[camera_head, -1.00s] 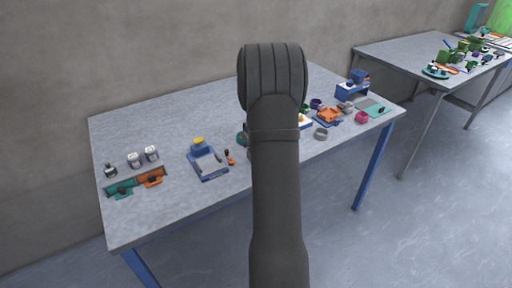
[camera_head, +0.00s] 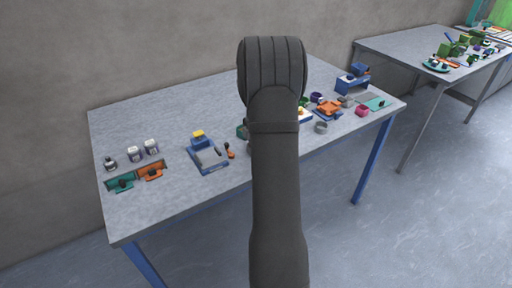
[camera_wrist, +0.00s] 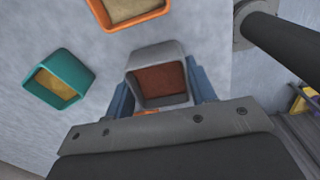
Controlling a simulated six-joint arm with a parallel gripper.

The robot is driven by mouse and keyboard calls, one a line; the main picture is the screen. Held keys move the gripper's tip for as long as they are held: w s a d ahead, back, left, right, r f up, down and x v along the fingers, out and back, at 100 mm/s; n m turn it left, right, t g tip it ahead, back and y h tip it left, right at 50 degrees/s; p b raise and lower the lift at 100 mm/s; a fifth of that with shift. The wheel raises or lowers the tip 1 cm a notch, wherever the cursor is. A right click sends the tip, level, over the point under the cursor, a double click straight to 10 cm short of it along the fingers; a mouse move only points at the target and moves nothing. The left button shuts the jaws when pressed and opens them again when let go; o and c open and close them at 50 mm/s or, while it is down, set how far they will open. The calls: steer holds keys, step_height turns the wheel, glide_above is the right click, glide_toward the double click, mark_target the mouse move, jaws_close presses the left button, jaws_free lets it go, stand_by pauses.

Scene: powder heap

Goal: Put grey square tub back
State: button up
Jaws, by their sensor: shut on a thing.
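In the wrist view a grey square tub (camera_wrist: 160,52) with reddish-brown powder inside sits between the blue fingers of my gripper (camera_wrist: 160,92). The gripper is shut on it, and the tub's open top faces the camera at a slant. A teal square tub (camera_wrist: 37,92) with yellow powder stands to the left, and an orange tub (camera_wrist: 104,18) with tan powder stands above. Neither touches the gripper. In the head view my arm hides the gripper and the grey tub.
In the head view the table (camera_head: 150,215) holds a blue device with a yellow top (camera_head: 200,142), teal (camera_head: 120,183) and orange (camera_head: 151,172) items and small jars (camera_head: 151,148) at the left. Several small things crowd the right side. The back left is bare. A second cluttered table (camera_head: 400,47) stands beyond.

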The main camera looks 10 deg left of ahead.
steer(key=shift+f, duration=0.55)
steer(key=o, duration=1.6)
steer(key=shift+r, duration=3.5)
step_height(320, 180, down, 7)
